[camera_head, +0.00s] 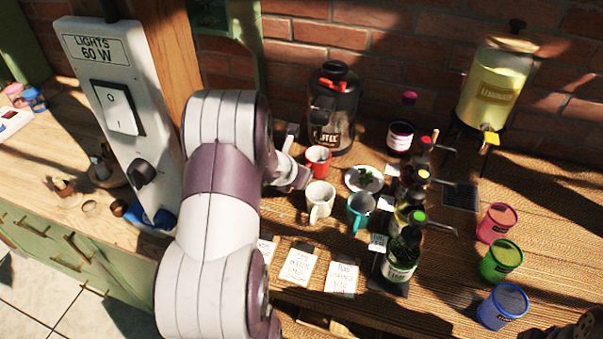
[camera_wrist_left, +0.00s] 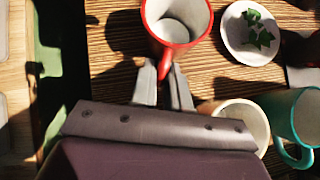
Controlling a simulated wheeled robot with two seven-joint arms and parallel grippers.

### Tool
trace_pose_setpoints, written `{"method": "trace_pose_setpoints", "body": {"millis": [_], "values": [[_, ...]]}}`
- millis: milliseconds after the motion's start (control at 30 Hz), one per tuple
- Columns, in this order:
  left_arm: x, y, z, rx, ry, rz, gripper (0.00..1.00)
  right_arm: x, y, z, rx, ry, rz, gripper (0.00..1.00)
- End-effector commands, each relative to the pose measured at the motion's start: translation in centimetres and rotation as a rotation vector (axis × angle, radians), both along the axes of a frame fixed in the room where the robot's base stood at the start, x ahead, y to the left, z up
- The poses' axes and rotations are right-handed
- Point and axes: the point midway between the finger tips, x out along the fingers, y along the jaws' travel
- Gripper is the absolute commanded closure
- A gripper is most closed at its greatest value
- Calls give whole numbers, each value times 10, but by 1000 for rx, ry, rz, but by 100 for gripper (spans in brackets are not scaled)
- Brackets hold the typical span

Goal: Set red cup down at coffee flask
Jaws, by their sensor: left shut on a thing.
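The red cup (camera_head: 318,161) is upright right in front of the coffee flask (camera_head: 333,128), a dark, rounded container with a red top part. My left gripper (camera_head: 297,172) reaches in from the left and is shut on the cup's handle side. In the left wrist view the red cup (camera_wrist_left: 178,24) is at the top, its open rim facing up and its inside empty. The gripper fingers (camera_wrist_left: 165,80) pinch it at the handle. The cup's base is hidden, so I cannot tell whether it touches the table. My right gripper is not clearly seen.
A white mug (camera_head: 320,198) and a teal mug (camera_head: 360,210) stand close in front. A small plate with green leaves (camera_head: 364,179) is right of the red cup. Several bottles (camera_head: 405,250) and a lemonade dispenser (camera_head: 495,88) stand farther right. A switch panel (camera_head: 122,110) rises at left.

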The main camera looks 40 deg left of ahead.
Motion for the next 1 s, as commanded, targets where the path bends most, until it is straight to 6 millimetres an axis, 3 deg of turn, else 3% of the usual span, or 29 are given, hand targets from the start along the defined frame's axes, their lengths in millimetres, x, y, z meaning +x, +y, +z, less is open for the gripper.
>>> {"method": "trace_pose_setpoints", "body": {"millis": [33, 100, 467, 1000], "values": [[0, 0, -1, 0, 0, 0, 75, 0, 0, -1, 0, 0, 0, 57], [0, 0, 0, 0, 0, 0, 59, 0, 0, 0, 0, 0, 0, 57], [-1, 0, 6, 0, 0, 0, 59, 0, 0, 6, 0, 0, 0, 57], [-75, -5, 84, 1, 0, 2, 59, 0, 0, 23, 0, 0, 0, 57]]}}
